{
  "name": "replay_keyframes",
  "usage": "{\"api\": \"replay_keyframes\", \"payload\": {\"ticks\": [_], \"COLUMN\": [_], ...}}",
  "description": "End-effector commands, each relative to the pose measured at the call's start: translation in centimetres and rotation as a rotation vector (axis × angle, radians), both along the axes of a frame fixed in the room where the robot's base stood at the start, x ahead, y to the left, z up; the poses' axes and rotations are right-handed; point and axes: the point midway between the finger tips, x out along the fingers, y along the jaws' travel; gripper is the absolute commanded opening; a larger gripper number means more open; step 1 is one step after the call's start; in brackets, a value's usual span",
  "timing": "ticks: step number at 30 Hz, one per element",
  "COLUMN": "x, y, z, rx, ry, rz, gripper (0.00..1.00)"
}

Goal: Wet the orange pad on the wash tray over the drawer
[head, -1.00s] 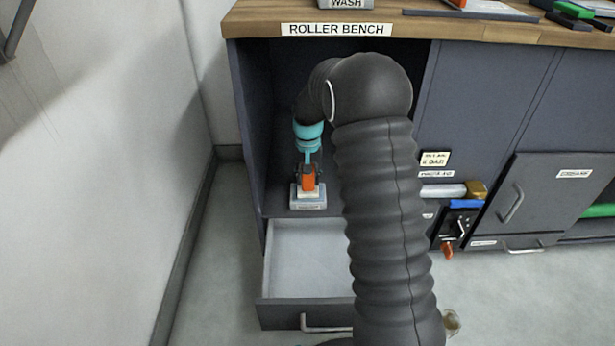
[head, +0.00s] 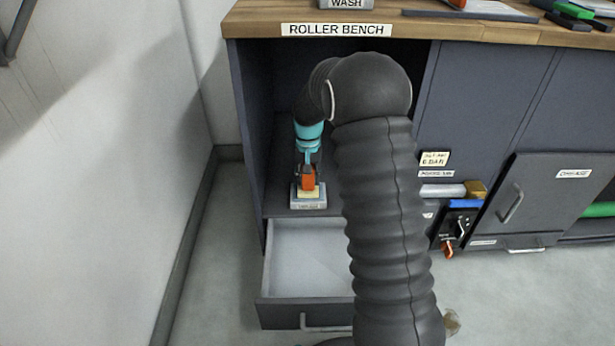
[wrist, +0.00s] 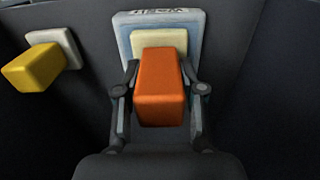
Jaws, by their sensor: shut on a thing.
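The orange pad (head: 307,178) is in my gripper, inside the open bay above the drawer (head: 305,262). In the wrist view the orange pad (wrist: 161,85) sits between the two fingers of my gripper (wrist: 160,95), which is shut on it. The wash tray (head: 308,202) is a small grey block with a pale yellow top, directly under the pad. In the wrist view the tray (wrist: 197,28) shows its blue-grey rim and lettering beyond the pad. I cannot tell whether the pad touches the tray's yellow surface.
A yellow block on a pale plate (wrist: 32,67) shows at the left of the wrist view. The drawer stands open below the bay. The roller bench top (head: 260,18) is overhead, and the bay's left side wall (head: 250,140) is close to my arm.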

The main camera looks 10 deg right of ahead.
Motion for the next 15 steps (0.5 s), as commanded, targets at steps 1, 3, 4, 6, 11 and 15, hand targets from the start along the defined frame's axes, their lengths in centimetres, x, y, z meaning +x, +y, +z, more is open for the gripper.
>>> {"api": "replay_keyframes", "payload": {"ticks": [1,3,4,6,11,15], "x": [0.0,-0.1,-0.1,-0.1,0.0,0.0], "y": [0.0,0.0,0.0,0.0,0.0,0.0], "z": [-0.2,-0.2,-0.2,0.0,0.9,1.9], "rx": [-0.001,-0.001,-0.001,-0.001,-0.001,0.0], "ry": [0.002,0.002,0.002,0.002,0.002,0.002], "rz": [0.0,0.0,0.0,0.0,0.0,0.0], "gripper": [0.11,0.11,0.11,0.11,0.11,0.11]}}
